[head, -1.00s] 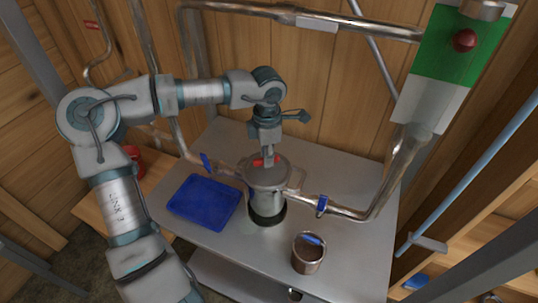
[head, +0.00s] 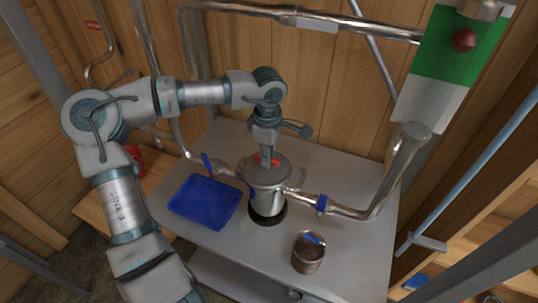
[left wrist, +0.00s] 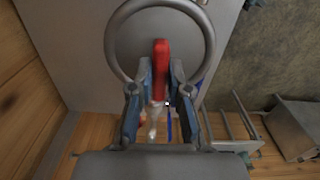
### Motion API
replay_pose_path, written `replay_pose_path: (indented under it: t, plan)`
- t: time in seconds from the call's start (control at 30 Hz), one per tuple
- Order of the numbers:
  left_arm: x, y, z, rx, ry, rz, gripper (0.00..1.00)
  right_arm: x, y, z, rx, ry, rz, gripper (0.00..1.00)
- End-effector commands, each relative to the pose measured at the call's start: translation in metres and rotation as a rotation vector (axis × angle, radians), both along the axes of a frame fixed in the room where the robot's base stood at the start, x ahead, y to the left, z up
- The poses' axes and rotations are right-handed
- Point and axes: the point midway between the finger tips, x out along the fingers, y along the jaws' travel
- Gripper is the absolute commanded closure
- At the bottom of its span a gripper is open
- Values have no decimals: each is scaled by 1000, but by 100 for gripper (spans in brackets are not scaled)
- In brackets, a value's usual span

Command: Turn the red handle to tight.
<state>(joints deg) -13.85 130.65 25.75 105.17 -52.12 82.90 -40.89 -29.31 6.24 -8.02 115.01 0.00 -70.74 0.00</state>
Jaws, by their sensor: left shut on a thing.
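The red handle (head: 274,161) sits on top of the metal filter pot (head: 266,198) on the table. In the left wrist view the red handle (left wrist: 161,62) points up the picture across the round lid. My left gripper (head: 267,158) reaches down from above and is shut on the red handle. In the left wrist view its two fingers (left wrist: 159,92) stand on either side of the handle, which hides part of the gap between them. My right gripper is not in view.
A blue tray (head: 205,202) lies left of the pot. A metal cup (head: 308,253) with a blue piece stands in front to the right. Pipes with blue valve handles (head: 321,205) run to both sides of the pot. A green-and-white panel (head: 440,70) is at the upper right.

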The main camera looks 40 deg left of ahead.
Motion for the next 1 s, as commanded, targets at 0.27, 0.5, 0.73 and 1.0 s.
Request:
replay_pose_path:
  t: [0.27, 0.5, 0.73, 1.0]
  plan:
    - [1, 2, 1, 5, -2, -7, 100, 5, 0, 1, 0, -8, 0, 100]
    - [1, 2, 1, 4, -3, -6, 64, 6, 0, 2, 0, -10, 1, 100]
    - [1, 1, 0, 3, -1, -6, 58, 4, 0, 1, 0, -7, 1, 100]
    - [2, -1, 19, 4, -4, -6, 58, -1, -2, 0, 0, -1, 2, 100]
